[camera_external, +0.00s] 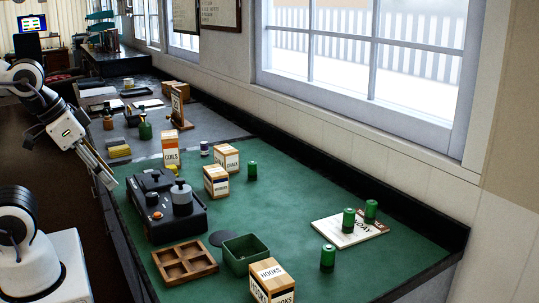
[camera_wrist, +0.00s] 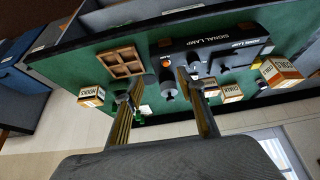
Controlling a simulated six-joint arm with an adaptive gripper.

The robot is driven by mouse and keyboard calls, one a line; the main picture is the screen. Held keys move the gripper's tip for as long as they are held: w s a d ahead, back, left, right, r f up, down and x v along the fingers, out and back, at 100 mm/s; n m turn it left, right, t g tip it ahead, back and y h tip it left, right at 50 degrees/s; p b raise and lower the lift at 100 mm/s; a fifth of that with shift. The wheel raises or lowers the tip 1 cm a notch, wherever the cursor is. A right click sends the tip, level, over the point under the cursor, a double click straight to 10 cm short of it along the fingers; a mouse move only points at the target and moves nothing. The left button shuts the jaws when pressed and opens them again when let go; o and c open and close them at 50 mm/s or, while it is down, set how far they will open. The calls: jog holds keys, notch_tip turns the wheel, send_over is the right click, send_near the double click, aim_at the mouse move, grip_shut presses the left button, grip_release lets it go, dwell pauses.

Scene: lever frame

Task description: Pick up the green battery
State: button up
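Several green batteries stand upright on the green mat (camera_external: 222,196). One battery (camera_external: 252,171) is near the wall, beside the small labelled boxes. Two more, a left one (camera_external: 348,220) and a right one (camera_external: 371,211), stand on a white printed card (camera_external: 340,237). Another battery (camera_external: 328,257) stands just in front of the card. My gripper (camera_external: 108,181) is at the left, above the mat's left edge and far from all of them. In the wrist view my gripper (camera_wrist: 158,82) has its fingers apart with nothing held. Green pieces there are partly hidden by the left finger.
A black signal lamp box (camera_external: 165,206) stands near my gripper. A wooden divided tray (camera_external: 184,262), an open green bin (camera_external: 245,253) and a hooks box (camera_external: 271,281) are at the front. Labelled boxes stand farther back. The mat between the bin and the wall is mostly clear.

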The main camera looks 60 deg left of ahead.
jog(key=shift+w, duration=0.1)
jog(key=w+d+r+m+t+h, duration=0.1)
jog(key=w+r+m+t, duration=0.25)
jog(key=w+m, duration=1.1)
jog(key=w+d+r+m+t, duration=0.15)
jog(key=w+m+t, duration=0.45)
jog(key=w, duration=1.6)
jog(key=w+d+f+m+g+h, duration=0.3)
jog(key=w+d+f+m+h, duration=0.45)
jog(key=d+m, duration=0.55)
jog(key=s+d+f+m+g+h, duration=0.1)
jog(key=d+f+m+g+h, duration=0.1)
jog(key=f+m, duration=0.2)
jog(key=s+d+f+m+g+h, duration=0.2)
jog(key=d+f+m+h, duration=0.1)
jog(key=m, duration=0.3)
jog(key=s+d+f+m+g+h, duration=0.2)
jog(key=f+m+h, duration=0.1)
jog(key=f+m, duration=0.2)
jog(key=shift+s+d+f+m, duration=0.15)
jog(key=shift+d+f+m, duration=0.05)
jog(key=shift+m, duration=0.35)
jog(key=shift+s+d+f+m+g+h, duration=0.15)
jog(key=shift+s+f+m+g+h, duration=0.15)
jog(key=shift+s+m+g, duration=0.2)
